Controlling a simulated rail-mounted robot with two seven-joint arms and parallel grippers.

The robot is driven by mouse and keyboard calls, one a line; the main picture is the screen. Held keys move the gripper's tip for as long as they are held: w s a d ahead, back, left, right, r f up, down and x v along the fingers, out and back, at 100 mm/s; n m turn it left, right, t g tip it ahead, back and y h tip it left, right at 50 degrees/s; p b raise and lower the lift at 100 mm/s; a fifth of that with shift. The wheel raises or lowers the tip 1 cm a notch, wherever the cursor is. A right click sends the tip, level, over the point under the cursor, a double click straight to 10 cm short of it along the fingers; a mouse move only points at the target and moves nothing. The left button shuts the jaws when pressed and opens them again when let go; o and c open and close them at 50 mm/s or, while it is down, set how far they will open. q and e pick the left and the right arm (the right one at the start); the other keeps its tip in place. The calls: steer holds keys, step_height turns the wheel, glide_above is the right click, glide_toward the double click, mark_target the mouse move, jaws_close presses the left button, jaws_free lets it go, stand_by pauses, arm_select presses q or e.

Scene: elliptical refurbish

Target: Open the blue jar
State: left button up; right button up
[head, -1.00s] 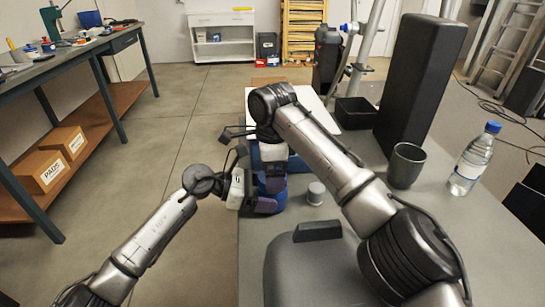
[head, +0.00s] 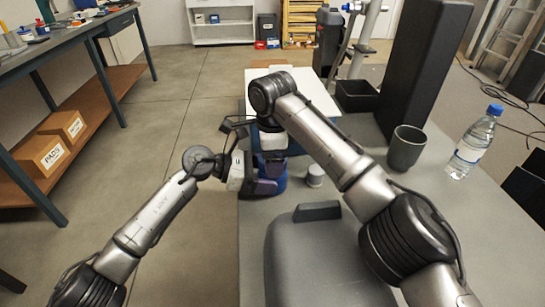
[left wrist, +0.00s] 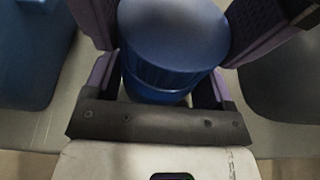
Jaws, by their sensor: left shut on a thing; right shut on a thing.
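The blue jar (head: 279,179) stands near the left edge of the grey table, partly hidden by my grippers. In the left wrist view the jar (left wrist: 172,45) shows a smooth round blue top and a ribbed side. My left gripper (head: 262,187) comes in from the left at its side and is shut on it, with purple-lined fingers on both sides of the jar in the wrist view. My right gripper (head: 272,157) reaches over from the right and is shut on the jar from above. Its fingertip contact is mostly hidden in the head view.
A small grey cylinder (head: 315,175) stands just right of the jar. A grey cup (head: 406,148), a water bottle (head: 475,143), a black bin (head: 357,96) and a tall dark block (head: 424,70) stand farther right. A white board (head: 318,92) lies behind my right gripper.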

steer(key=shift+c, duration=0.7)
steer(key=o, duration=1)
steer(key=shift+r, duration=0.1)
step_height(320, 180, up, 8)
steer(key=shift+f, duration=0.2)
steer(key=shift+c, duration=0.5)
steer(key=shift+f, duration=3.9)
steer(key=shift+c, duration=0.2)
steer(key=c, duration=0.8)
steer(key=o, duration=0.9)
